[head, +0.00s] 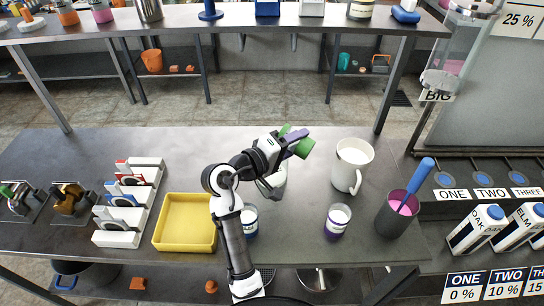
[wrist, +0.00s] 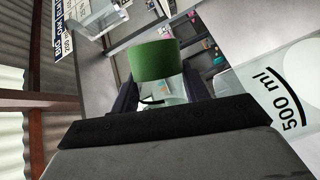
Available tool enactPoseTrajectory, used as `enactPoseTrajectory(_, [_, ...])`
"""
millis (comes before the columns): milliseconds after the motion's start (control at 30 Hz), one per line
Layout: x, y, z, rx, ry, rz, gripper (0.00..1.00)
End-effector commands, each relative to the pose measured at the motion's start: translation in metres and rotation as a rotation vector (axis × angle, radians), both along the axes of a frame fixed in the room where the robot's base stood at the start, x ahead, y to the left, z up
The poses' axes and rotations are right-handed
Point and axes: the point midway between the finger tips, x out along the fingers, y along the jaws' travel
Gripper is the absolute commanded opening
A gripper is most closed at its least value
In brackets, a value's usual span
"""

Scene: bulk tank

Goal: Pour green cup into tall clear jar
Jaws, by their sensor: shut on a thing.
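My gripper (head: 292,141) is shut on the green cup (head: 305,148), raised above the middle of the table. The cup also shows between the fingers in the wrist view (wrist: 155,60). It looks tipped over on its side; its contents cannot be made out. A pale, see-through vessel (head: 279,177), likely the tall clear jar, stands below my gripper and is partly hidden by it. In the wrist view a clear wall marked 500 ml (wrist: 285,95) fills the right side, close to my gripper. Whether liquid is flowing cannot be told.
A white pitcher (head: 352,165) stands right of my gripper. A purple-banded cup (head: 337,221), a blue-banded cup (head: 249,220) and a dark container (head: 394,218) with a blue-handled tool stand nearer. A yellow tray (head: 187,222) lies left. The table's back left is clear.

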Motion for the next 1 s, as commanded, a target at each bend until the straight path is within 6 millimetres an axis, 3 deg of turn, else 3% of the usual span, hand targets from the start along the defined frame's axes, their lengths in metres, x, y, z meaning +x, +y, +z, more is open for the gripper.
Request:
enactPoseTrajectory(300, [-0.004,-0.007,-0.013,0.084,-0.051,-0.001,0.2])
enactPoseTrajectory(400, [-0.005,-0.008,-0.018,0.209,-0.122,-0.002,0.2])
enactPoseTrajectory(500, [-0.005,-0.008,-0.005,0.344,-0.202,-0.001,0.2])
enactPoseTrajectory(600, [-0.005,-0.007,-0.02,0.463,-0.269,-0.001,0.2])
enactPoseTrajectory(633, [-0.005,-0.009,-0.009,0.505,-0.296,-0.002,0.2])
enactPoseTrajectory(700, [-0.007,-0.011,-0.006,0.598,-0.349,-0.001,0.2])
enactPoseTrajectory(733, [-0.008,-0.013,-0.02,0.614,-0.355,-0.004,0.2])
enactPoseTrajectory(1000, [-0.017,-0.029,-0.055,0.808,-0.469,-0.004,0.2])
